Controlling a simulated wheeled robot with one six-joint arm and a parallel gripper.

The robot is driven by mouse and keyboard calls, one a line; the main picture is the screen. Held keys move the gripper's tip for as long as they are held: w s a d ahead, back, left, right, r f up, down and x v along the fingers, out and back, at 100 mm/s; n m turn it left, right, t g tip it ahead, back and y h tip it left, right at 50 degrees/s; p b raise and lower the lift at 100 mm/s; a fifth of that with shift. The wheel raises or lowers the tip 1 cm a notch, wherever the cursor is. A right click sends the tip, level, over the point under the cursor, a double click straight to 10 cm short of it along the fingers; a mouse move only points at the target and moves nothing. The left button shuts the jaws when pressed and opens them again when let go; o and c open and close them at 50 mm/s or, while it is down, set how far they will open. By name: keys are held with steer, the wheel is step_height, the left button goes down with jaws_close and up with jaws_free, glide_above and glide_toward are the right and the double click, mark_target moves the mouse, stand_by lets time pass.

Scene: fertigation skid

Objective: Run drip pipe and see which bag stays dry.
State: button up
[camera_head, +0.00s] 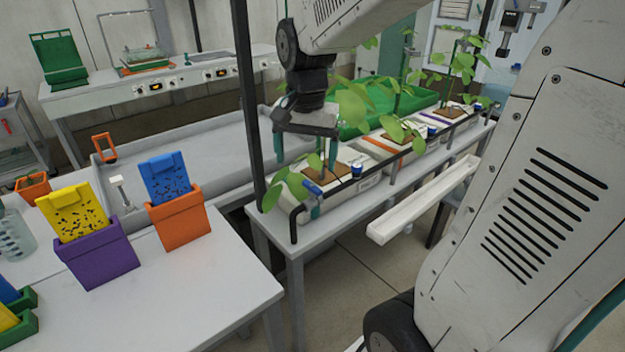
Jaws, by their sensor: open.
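Several plants in white bags stand in a row on the right bench. No water is visible. Leaves hide parts of the bags.
A white gutter (425,199) juts out in front of the bags. A green tray (385,106) lies behind them. A dark post (250,100) stands left of my gripper. Purple (98,255) and orange (180,222) holders with cards stand on the left table.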

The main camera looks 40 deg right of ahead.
mark_target(312, 185)
steer(key=w+d+f+m, duration=0.7)
steer(key=w+d+f, duration=0.1)
steer(key=w+d, duration=0.15)
steer(key=shift+g, duration=0.3)
steer(key=f, duration=0.8)
steer(key=shift+w+f, duration=0.15)
steer(key=shift+w, duration=0.25)
steer(key=c, duration=1)
